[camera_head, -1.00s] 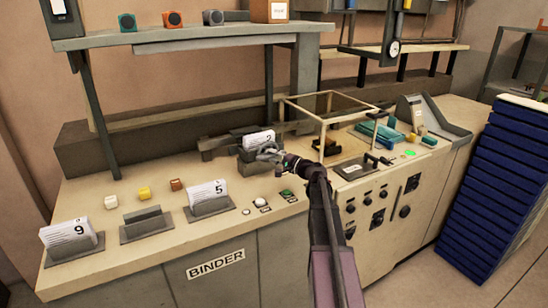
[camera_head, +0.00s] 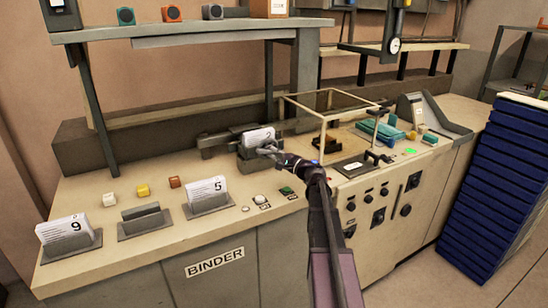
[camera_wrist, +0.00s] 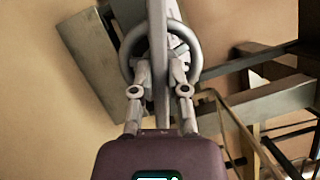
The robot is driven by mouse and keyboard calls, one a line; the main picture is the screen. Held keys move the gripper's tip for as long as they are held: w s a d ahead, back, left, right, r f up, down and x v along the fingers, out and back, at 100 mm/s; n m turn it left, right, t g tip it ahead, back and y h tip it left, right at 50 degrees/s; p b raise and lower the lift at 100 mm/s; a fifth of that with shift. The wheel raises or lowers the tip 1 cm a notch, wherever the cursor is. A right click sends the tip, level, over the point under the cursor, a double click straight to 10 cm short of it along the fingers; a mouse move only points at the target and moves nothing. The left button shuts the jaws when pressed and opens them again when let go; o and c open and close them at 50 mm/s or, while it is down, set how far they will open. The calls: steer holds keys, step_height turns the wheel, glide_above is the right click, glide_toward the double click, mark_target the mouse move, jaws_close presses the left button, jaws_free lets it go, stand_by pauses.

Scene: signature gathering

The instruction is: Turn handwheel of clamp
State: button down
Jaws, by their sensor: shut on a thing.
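The grey clamp (camera_head: 246,159) stands on the bench and holds a white card (camera_head: 258,137) marked 2. My gripper (camera_head: 268,149) reaches its front from the lower right. In the wrist view my gripper (camera_wrist: 161,66) has one finger on each side of a grey upright bar, within the round grey handwheel (camera_wrist: 197,68). It is shut on the handwheel; the exact contact is hard to see. In the head view the handwheel is too small and covered to tell apart from the fingers.
A clear-sided frame box (camera_head: 322,122) stands close to the right of the clamp. Card holders (camera_head: 210,204) stand along the bench at left, with small buttons (camera_head: 260,199) in front. A shelf (camera_head: 190,31) overhangs behind. Blue stacked trays (camera_head: 490,190) stand at far right.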

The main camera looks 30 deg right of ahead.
steer(key=shift+m+t+h+b, duration=0.15)
steer(key=shift+m+t+b, duration=0.35)
steer(key=shift+m, duration=0.7)
steer(key=shift+m+t+h+b, duration=0.15)
steer(key=shift+m+t+b, duration=0.35)
steer(key=shift+m, duration=0.7)
steer(key=c, duration=0.6)
jaws_free()
steer(key=shift+c, duration=0.2)
